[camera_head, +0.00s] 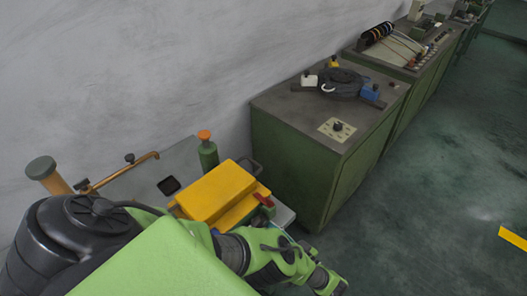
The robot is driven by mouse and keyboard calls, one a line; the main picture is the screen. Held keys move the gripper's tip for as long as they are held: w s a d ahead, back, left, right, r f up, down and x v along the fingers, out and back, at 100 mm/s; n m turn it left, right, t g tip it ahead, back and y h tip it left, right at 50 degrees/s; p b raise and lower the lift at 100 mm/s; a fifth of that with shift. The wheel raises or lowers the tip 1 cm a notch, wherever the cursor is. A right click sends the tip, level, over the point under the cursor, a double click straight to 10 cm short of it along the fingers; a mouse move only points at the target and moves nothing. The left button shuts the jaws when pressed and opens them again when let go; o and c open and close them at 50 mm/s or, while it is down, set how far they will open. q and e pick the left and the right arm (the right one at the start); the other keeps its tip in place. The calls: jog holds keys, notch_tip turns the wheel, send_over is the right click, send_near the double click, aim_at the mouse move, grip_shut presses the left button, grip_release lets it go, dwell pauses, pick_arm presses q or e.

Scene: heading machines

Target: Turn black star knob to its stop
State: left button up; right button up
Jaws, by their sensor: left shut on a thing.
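A round black knob (338,126) sits on a pale square plate on top of the green cabinet. It is small in the picture, and I cannot tell whether it is star-shaped. No gripper is near it. My left arm comes in from the lower left and crosses the bottom of the head view. Its far end, with the left gripper (325,281), is at the bottom edge, right of the yellow block. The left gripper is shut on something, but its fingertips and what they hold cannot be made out. My right gripper is not in view.
A green cabinet (284,165) carries a black cable coil (343,82) and a blue box (371,91). A yellow block (214,191) and an orange-topped green post (207,152) stand near my left arm. Clear floor (430,190) lies at the right.

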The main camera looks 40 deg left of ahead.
pick_arm(q)
jog(key=shift+m, duration=1)
jog(key=shift+a+m, duration=0.1)
jog(key=shift+m, duration=0.4)
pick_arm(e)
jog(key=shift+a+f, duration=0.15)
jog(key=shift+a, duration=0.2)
pick_arm(q)
jog(key=o, duration=1.1)
jog(key=shift+s, duration=0.1)
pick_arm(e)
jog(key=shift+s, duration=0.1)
